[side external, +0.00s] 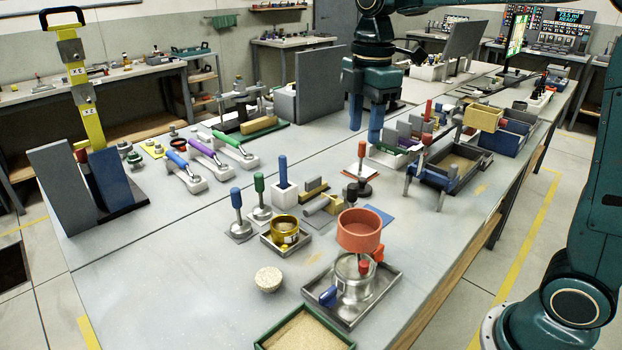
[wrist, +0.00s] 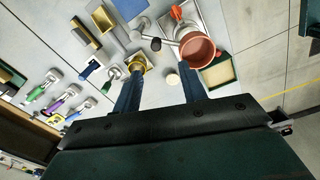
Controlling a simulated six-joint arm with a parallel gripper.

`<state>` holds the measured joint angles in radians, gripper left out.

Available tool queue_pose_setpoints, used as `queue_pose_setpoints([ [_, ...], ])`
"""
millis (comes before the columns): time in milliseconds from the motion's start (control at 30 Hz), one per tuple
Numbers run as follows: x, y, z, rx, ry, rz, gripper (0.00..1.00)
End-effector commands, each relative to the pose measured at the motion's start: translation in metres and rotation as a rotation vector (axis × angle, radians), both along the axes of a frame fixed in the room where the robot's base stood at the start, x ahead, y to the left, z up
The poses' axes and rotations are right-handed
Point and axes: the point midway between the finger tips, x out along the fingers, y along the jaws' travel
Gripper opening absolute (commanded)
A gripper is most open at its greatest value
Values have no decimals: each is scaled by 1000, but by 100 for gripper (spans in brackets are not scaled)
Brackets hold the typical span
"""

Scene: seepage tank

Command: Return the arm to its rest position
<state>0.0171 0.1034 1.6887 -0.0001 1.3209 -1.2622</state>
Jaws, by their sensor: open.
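My gripper (side external: 366,128) hangs above the far half of the bench in the side view, its two blue fingers pointing down and spread apart. Nothing is between them. In the wrist view the fingers of my gripper (wrist: 160,88) are also apart and empty, with the bench below. The grey bench top (side external: 190,270) shows beneath, and the fingers look clear of it.
An orange cup (side external: 358,232) stands above a metal pot in a tray. A brass pot (side external: 284,232), a cork (side external: 268,279) and a green-rimmed sand tray (side external: 268,342) are nearby. A yellow upright (side external: 88,112) rises at left. A monitor (side external: 516,36) stands at the back.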

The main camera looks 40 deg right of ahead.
Motion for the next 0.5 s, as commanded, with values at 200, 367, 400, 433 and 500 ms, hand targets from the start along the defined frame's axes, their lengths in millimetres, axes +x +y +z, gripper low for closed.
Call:
queue_pose_setpoints([
  [200, -35, 2, 10, 11, -74, -187, 42],
  [367, -67, 3, 13, 34, -139, -363, 42],
  [400, -75, 3, 13, 43, -155, -407, 42],
  [433, -81, 3, 12, 48, -166, -440, 42],
  [500, -94, 4, 12, 65, -196, -516, 42],
])
